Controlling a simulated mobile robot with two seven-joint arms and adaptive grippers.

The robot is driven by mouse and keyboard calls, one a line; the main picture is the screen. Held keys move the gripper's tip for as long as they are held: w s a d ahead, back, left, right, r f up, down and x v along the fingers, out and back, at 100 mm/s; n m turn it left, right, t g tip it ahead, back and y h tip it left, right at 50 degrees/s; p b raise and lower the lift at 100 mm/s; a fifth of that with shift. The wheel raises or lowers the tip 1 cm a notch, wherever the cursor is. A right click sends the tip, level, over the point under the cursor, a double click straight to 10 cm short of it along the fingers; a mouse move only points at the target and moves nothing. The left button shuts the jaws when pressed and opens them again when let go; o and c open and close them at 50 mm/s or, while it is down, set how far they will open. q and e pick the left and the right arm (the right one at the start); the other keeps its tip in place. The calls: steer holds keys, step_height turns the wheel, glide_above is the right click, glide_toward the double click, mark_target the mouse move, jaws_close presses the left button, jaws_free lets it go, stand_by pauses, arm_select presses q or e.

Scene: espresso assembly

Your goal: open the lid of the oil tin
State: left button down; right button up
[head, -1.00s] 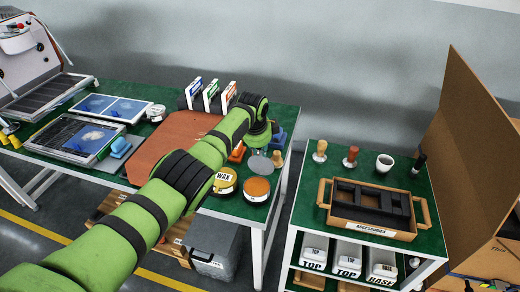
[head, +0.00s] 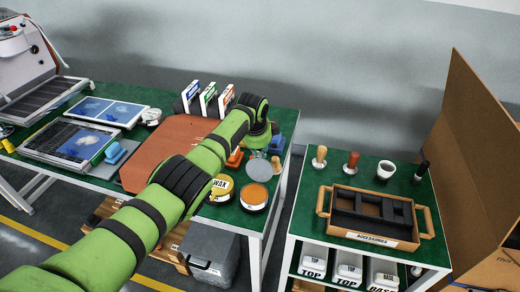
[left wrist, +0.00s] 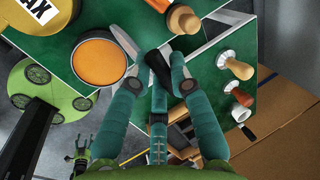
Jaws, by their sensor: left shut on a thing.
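A round tin with an orange top (head: 254,196) stands beside the yellow WAX tin (head: 220,187) near the table's right end. I take the orange one for the oil tin, but no label shows on it. Both show in the left wrist view, the orange-topped tin (left wrist: 99,61) left of my fingers and the WAX tin (left wrist: 38,14) in the corner. A small forked part low in the wrist view may be my right gripper (left wrist: 82,157).
A grey disc (head: 258,168) and a wooden knob (head: 276,165) are close behind the orange-topped tin. A brown mat (head: 165,147) lies to the left. A gap separates this table from the right one with the accessories tray (head: 375,236).

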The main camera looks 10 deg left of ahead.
arm_select(q)
steer(key=shift+w+r, duration=0.15)
steer(key=shift+r, duration=0.1)
steer(key=c, duration=1.1)
jaws_free()
steer(key=shift+d, duration=0.1)
steer(key=shift+f, duration=0.1)
steer(key=v, duration=1.2)
steer(key=shift+s, duration=0.25)
